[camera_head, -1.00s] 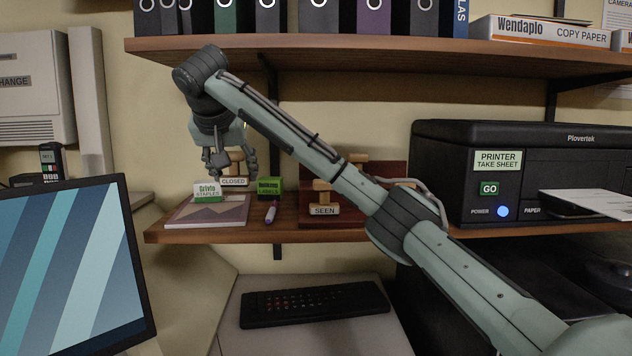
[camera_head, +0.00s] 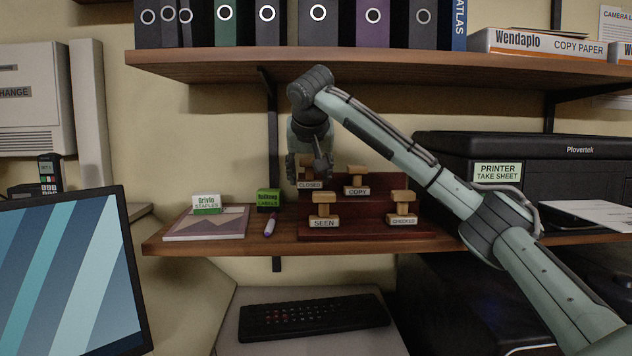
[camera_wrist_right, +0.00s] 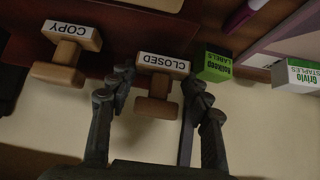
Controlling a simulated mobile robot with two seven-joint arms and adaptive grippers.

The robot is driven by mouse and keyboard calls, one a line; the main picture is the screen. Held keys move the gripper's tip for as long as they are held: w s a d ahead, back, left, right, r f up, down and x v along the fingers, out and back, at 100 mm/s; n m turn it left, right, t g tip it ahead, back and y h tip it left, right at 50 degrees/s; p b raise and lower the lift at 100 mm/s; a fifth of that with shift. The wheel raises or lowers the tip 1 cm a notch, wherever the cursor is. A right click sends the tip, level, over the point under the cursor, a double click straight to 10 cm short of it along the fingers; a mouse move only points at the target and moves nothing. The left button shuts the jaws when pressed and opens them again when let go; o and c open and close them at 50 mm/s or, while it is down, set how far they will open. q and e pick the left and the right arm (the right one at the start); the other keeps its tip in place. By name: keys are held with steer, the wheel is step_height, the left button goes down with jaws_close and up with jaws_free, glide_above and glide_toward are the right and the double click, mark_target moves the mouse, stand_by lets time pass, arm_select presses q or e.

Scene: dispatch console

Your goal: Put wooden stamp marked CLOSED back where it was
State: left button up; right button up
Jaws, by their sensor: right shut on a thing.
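The wooden stamp marked CLOSED (camera_head: 309,185) is held by my right gripper (camera_head: 310,168) at the upper left of a dark red stepped rack (camera_head: 362,214). In the right wrist view the CLOSED stamp (camera_wrist_right: 160,64) sits between the fingers of my right gripper (camera_wrist_right: 160,84), its label facing up and reading upside down. The stamp is level with the COPY stamp (camera_head: 356,184), to its left. I cannot tell whether its base touches the rack. My left gripper is not in view.
The SEEN stamp (camera_head: 324,214) and CHECKED stamp (camera_head: 401,209) stand on the rack's lower step. A green labels box (camera_head: 268,199), purple marker (camera_head: 270,224) and staples box (camera_head: 206,203) lie to the left. An upper shelf (camera_head: 400,66) hangs above; a printer (camera_head: 545,180) stands right.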

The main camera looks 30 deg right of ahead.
steer(key=shift+s+d+f, duration=0.2)
steer(key=shift+d+f, duration=0.35)
steer(key=shift+d, duration=0.35)
steer(key=shift+a+f, duration=0.1)
steer(key=shift+f, duration=0.05)
steer(key=shift+f, duration=0.15)
steer(key=o, duration=0.9)
steer(key=shift+a+r, duration=0.1)
steer(key=shift+r, duration=0.15)
steer(key=v, duration=1.1)
steer(key=shift+s+a+r, duration=0.15)
steer(key=shift+s+r, duration=0.05)
steer(key=shift+s, duration=0.05)
